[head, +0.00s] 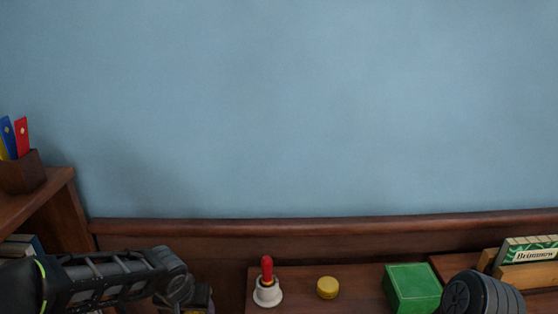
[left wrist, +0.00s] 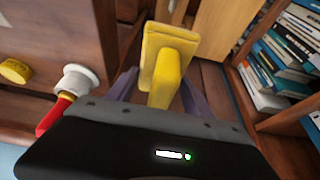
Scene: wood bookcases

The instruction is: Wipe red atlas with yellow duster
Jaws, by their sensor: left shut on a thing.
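The yellow duster (left wrist: 168,48), a flat block with a handle, is in my left gripper (left wrist: 158,90) in the left wrist view. The two fingers are shut on its handle, and the block sticks out beyond them. In the head view my left arm comes in low from the left and its fingers are below the frame. I cannot make out the red atlas in either view. My right arm shows only as a dark rounded link at the lower right of the head view; its gripper is out of frame.
A red-handled stamp with a white base (head: 267,292), a round yellow tin (head: 328,288) and a green box (head: 412,288) stand on a wooden top. A crate of cards (head: 525,275) is at right. A pen box (head: 22,172) is at left. Books (left wrist: 285,55) fill shelves.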

